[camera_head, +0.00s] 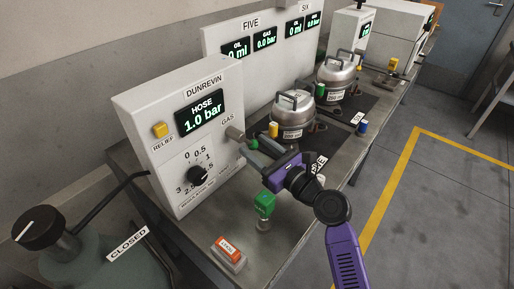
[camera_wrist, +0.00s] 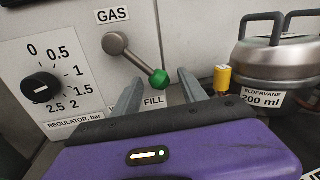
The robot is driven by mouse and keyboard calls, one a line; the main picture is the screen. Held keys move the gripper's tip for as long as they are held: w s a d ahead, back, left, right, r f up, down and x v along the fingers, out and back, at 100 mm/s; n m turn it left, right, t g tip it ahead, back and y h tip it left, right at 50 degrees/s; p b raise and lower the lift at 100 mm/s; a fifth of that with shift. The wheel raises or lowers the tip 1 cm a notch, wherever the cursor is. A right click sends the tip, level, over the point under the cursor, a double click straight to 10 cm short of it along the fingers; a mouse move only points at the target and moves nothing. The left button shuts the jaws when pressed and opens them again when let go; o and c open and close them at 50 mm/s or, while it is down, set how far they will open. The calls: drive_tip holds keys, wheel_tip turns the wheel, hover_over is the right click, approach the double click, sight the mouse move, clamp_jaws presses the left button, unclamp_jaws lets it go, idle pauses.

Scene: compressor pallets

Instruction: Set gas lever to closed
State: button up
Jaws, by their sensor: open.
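The gas lever is a grey metal arm on a round pivot with a green knob (camera_wrist: 158,80), under a GAS label on the white panel. It slants down to the right, its knob by the FILL label (camera_wrist: 155,100). In the head view the lever knob (camera_head: 253,144) is on the panel's right side. My purple gripper (camera_head: 258,152) is open in front of the panel. In the wrist view my gripper's fingers (camera_wrist: 160,78) stand either side of the knob, apart from each other. I cannot tell whether they touch it. A label left of FILL is mostly hidden.
The white Dunrevin unit (camera_head: 165,120) reads hose 1.0 bar and carries a black regulator dial (camera_head: 198,175). A metal compressor pot (camera_head: 292,115) with a yellow fitting stands right of the lever.

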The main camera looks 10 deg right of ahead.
drive_tip(key=shift+c, duration=0.2)
clamp_jaws()
idle(1.3)
